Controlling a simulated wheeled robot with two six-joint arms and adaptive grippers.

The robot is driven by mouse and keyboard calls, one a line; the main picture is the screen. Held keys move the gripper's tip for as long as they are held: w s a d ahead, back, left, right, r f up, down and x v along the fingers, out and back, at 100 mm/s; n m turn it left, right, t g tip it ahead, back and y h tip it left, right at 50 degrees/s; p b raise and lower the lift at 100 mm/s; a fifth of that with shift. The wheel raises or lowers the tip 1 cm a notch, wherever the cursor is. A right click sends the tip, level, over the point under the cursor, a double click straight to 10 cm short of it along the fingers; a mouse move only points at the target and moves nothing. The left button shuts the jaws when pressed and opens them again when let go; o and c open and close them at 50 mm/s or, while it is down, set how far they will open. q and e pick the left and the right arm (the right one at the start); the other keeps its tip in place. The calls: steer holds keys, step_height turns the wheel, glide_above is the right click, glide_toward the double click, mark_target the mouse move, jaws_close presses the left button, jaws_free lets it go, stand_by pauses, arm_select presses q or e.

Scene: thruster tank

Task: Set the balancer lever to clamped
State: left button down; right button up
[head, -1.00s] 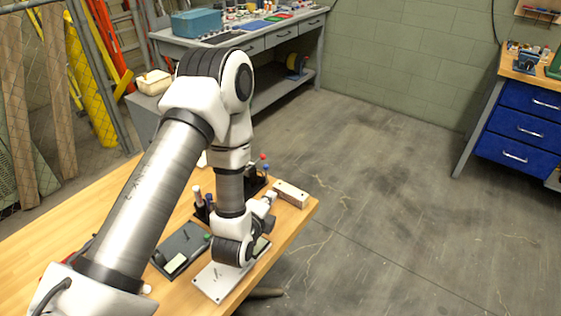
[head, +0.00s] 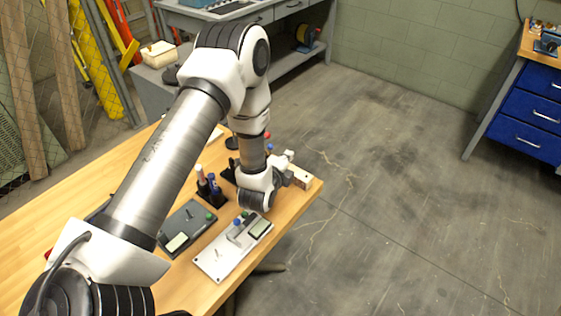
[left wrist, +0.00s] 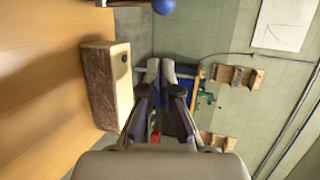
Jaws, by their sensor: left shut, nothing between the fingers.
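A white panel (head: 222,262) lies near the front edge of the wooden table, with a small lever (head: 218,253), a blue knob, a green knob and a pale display. A dark grey panel (head: 198,232) with an upright stick, a green knob and a pale display lies to its left. I cannot tell which part is the balancer lever. My left gripper (head: 289,158) is beyond the white panel, near a pale block (head: 301,179). In the left wrist view its fingers (left wrist: 160,72) are shut and empty, with the block (left wrist: 110,85) beside them. My right gripper is out of view.
A holder with several upright, coloured-top items (head: 208,188) stands behind the panels. Open floor lies to the right, before a blue drawer cabinet (head: 525,105).

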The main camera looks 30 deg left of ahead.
arm_select(q)
steer(key=shift+x, duration=1.1)
steer(key=a, duration=0.1)
steer(key=a+p, duration=0.1)
steer(key=s+a, duration=0.1)
steer(key=shift+r, duration=0.3)
steer(key=shift+s+a+p, duration=0.25)
steer(key=shift+a+p, duration=0.05)
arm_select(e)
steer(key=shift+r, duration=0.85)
arm_select(q)
steer(key=shift+w+d, duration=0.1)
steer(key=shift+f, duration=0.1)
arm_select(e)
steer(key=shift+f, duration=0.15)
arm_select(q)
steer(key=shift+t+b, duration=0.3)
steer(key=shift+b, duration=0.05)
steer(key=shift+s, duration=0.25)
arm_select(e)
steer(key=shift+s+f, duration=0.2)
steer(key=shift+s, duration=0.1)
arm_select(q)
steer(key=shift+s+t+b, duration=0.2)
steer(key=shift+t+b, duration=0.1)
steer(key=shift+t, duration=0.1)
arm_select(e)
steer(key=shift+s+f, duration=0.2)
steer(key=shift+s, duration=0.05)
